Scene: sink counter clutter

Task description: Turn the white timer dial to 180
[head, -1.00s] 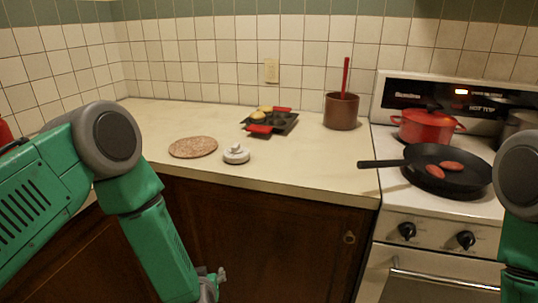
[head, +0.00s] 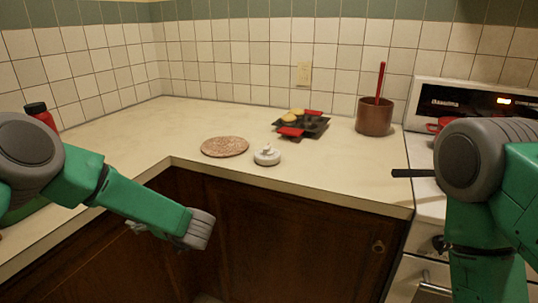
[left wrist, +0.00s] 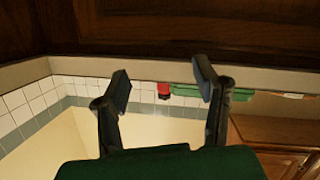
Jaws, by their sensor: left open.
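The white timer dial (head: 267,155) is a small round white piece with a raised knob on top. It sits near the front edge of the counter, beside a round speckled mat. My left gripper shows in the left wrist view (left wrist: 161,78) with its two dark fingers spread and nothing between them. In the head view my left arm reaches in low, with its grey wrist in front of the cabinet, below and left of the timer and apart from it. The timer is not seen in the left wrist view. My right arm is at the right; its gripper is out of frame.
The speckled mat (head: 225,146) lies left of the timer. A dark muffin tin (head: 313,127) with red handles and a brown pot (head: 374,118) stand behind. A red-bodied bottle (head: 40,115) stands at left. The counter's front edge (head: 300,187) lies between my left wrist and the timer.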

